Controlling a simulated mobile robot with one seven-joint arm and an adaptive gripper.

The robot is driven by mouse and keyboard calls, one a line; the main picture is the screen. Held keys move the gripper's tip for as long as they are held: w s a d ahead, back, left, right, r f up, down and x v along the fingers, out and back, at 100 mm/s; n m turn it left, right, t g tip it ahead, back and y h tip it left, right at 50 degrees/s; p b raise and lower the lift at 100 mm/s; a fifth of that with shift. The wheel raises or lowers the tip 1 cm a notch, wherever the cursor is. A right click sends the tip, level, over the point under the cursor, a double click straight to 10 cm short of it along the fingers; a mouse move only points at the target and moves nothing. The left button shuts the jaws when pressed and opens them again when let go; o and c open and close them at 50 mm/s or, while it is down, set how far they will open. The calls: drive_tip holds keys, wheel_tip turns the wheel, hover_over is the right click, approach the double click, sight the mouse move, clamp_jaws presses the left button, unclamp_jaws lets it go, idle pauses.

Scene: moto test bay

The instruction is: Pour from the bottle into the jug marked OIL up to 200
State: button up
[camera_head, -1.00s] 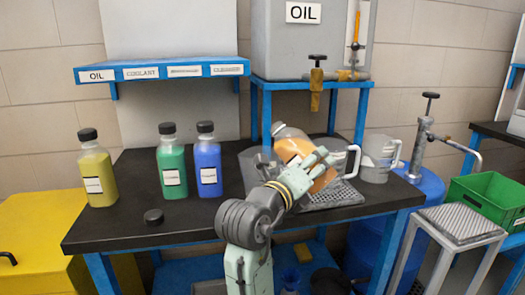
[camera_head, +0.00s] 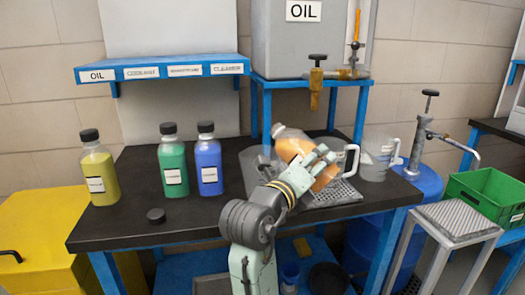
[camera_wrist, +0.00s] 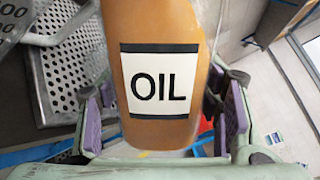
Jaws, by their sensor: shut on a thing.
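My gripper (camera_head: 308,172) is shut on an orange bottle (camera_head: 294,147) above the right part of the bench. The bottle is tilted, with its clear upper end toward the upper left. In the wrist view the bottle (camera_wrist: 160,40) shows a white OIL label, between the two fingers (camera_wrist: 162,112). A clear jug with a white handle (camera_head: 353,158) stands behind the bottle, mostly hidden. Another clear jug (camera_head: 376,160) stands to its right. I cannot read which jug is marked OIL. No stream of liquid is visible.
Yellow (camera_head: 100,178), green (camera_head: 172,164) and blue (camera_head: 208,163) bottles stand on the black bench (camera_head: 120,222). A black cap (camera_head: 156,215) lies in front. A perforated metal tray (camera_head: 340,194) lies below the bottle. A grey OIL tank (camera_head: 285,55) with a tap stands behind.

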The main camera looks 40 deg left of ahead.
drive_tip(key=shift+d+r+n+p, duration=0.3)
drive_tip(key=shift+n+p, duration=0.3)
drive_tip(key=shift+p, duration=0.35)
drive_tip(key=shift+d+r+n+p, duration=0.25)
drive_tip(key=shift+r+n+p, duration=0.65)
drive_tip(key=shift+p, duration=1)
drive_tip(key=shift+a+r+n+p, duration=0.55)
drive_tip(key=shift+r+n+p, duration=0.25)
drive_tip(key=shift+r, duration=0.05)
idle(2.1)
drive_tip(key=shift+n, duration=0.4)
idle(1.8)
